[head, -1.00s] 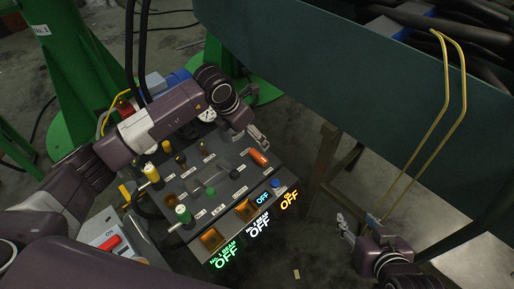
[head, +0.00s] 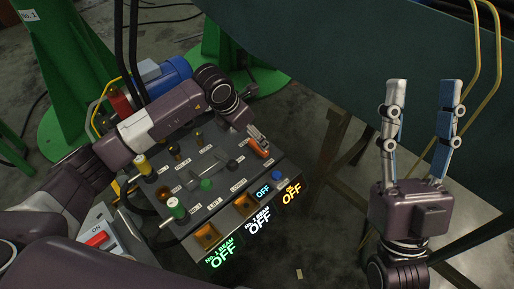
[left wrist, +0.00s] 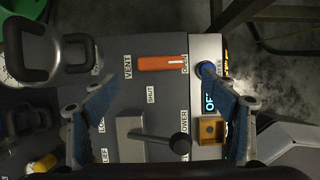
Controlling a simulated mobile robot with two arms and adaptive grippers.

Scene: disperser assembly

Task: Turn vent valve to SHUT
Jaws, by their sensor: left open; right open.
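The vent valve has an orange bar handle (left wrist: 162,62), lying sideways in the left wrist view with its white-marked end at the OPEN label (left wrist: 185,64). The SHUT label (left wrist: 151,94) is below the handle, and the VENT label (left wrist: 128,67) is at its left end. The handle also shows in the head view (head: 257,149), partly covered by my left gripper (head: 259,137). In the left wrist view my left gripper (left wrist: 160,78) is open, its fingers wide apart on either side of the handle and not closed on it. My right gripper (head: 424,84) is open and empty, fingers up, right of the panel.
The grey control panel (head: 222,197) carries several knobs, a dark lever (left wrist: 158,138) and a blue button (left wrist: 207,69) near the handle. Lit OFF displays (head: 258,222) line its front edge. A dark green table (head: 345,70) stands behind. Yellow bent rods (head: 485,90) rise behind my right gripper.

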